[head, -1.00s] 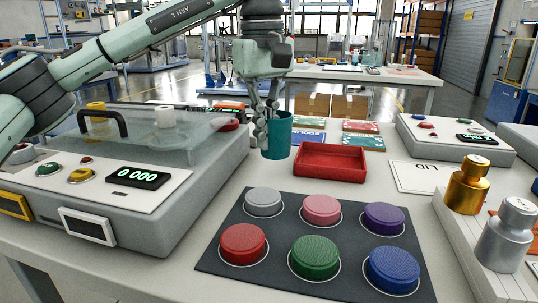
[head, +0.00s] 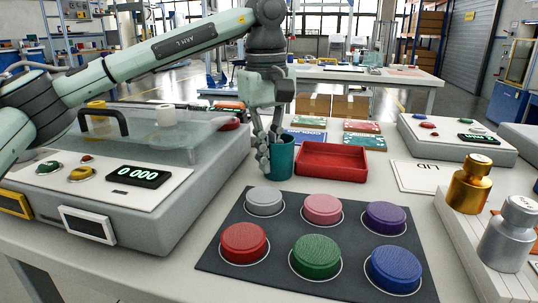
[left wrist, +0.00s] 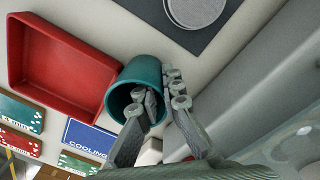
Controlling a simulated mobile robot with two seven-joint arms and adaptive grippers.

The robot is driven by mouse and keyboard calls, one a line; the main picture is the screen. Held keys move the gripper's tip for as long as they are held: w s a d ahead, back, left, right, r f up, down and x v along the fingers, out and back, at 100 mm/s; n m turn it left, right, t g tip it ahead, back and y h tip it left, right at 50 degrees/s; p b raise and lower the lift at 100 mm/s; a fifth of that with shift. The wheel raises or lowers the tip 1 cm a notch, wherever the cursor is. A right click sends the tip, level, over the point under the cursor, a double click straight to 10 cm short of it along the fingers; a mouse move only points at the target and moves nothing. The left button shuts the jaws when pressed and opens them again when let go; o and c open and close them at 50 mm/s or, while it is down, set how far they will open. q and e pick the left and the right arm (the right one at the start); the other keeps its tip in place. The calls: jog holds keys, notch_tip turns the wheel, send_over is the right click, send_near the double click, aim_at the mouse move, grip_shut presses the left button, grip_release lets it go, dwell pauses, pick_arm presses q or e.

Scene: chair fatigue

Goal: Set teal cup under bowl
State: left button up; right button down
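The teal cup (head: 281,160) is upright just left of the red tray, low at the table; I cannot tell whether its base touches. My left gripper (head: 264,154) is at the cup's left side in the head view. In the left wrist view the left gripper (left wrist: 160,90) has one finger inside the mouth of the cup (left wrist: 137,75) and the other outside, shut on its wall. I cannot make out a bowl in either view. My right gripper is not in view.
The red tray (head: 331,174) stands close to the cup's right. In front lies a dark mat (head: 276,236) with several coloured discs. A grey machine with a clear cover (head: 200,190) is at left. Gold (head: 468,187) and silver (head: 506,240) weights stand at right. Cards lie behind.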

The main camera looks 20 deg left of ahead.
pick_arm(q)
jog(key=o, duration=0.3)
